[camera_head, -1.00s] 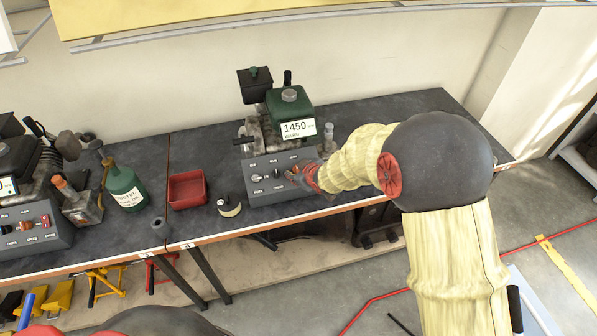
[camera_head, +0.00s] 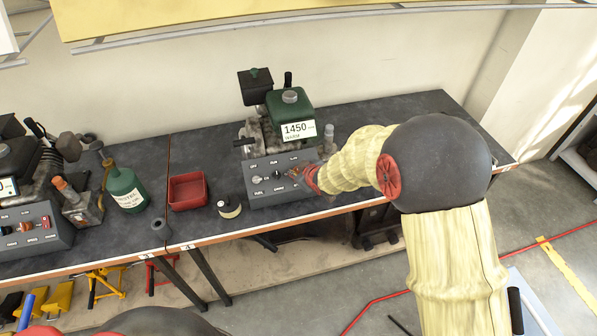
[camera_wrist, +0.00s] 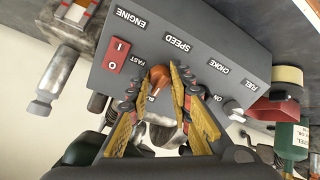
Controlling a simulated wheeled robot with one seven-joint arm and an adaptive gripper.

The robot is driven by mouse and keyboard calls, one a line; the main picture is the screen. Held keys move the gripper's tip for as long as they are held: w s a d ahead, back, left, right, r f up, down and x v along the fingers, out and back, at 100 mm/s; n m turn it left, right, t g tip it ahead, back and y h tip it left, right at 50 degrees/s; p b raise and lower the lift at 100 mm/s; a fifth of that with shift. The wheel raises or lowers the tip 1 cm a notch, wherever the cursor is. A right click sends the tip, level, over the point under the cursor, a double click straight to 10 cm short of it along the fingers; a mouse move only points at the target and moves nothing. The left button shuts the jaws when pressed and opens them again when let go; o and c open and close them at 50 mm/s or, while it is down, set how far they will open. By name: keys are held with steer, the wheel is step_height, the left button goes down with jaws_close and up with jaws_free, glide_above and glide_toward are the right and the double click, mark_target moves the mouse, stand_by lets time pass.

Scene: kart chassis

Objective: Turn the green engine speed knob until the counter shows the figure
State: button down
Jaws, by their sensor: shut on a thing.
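The green engine (camera_head: 290,104) stands on the bench, and its white counter (camera_head: 298,130) reads 1450, with a small line below that I cannot read. Its grey control panel (camera_head: 285,196) faces the bench's front edge. My gripper (camera_head: 301,175) is at the right part of this panel. In the wrist view, my gripper (camera_wrist: 156,90) is shut on the orange-brown speed knob (camera_wrist: 158,75), with a finger on each side of it. The SPEED label is beside the knob, and FAST is printed to its left. The fingers hide part of the knob's scale.
On the panel, a red engine switch (camera_wrist: 116,55) is close to one finger, and the choke and fuel controls are on the other side. A red tray (camera_head: 188,190) and a small round tin (camera_head: 229,207) stand left of the panel. A green bottle (camera_head: 125,190) is farther left.

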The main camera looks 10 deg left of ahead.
steer(key=m, duration=0.4)
steer(key=shift+m+t+p, duration=0.3)
steer(key=shift+m+p, duration=0.05)
steer(key=shift+m, duration=0.05)
steer(key=c, duration=1.7)
jaws_free()
steer(key=shift+o, duration=0.4)
steer(key=v, duration=1.2)
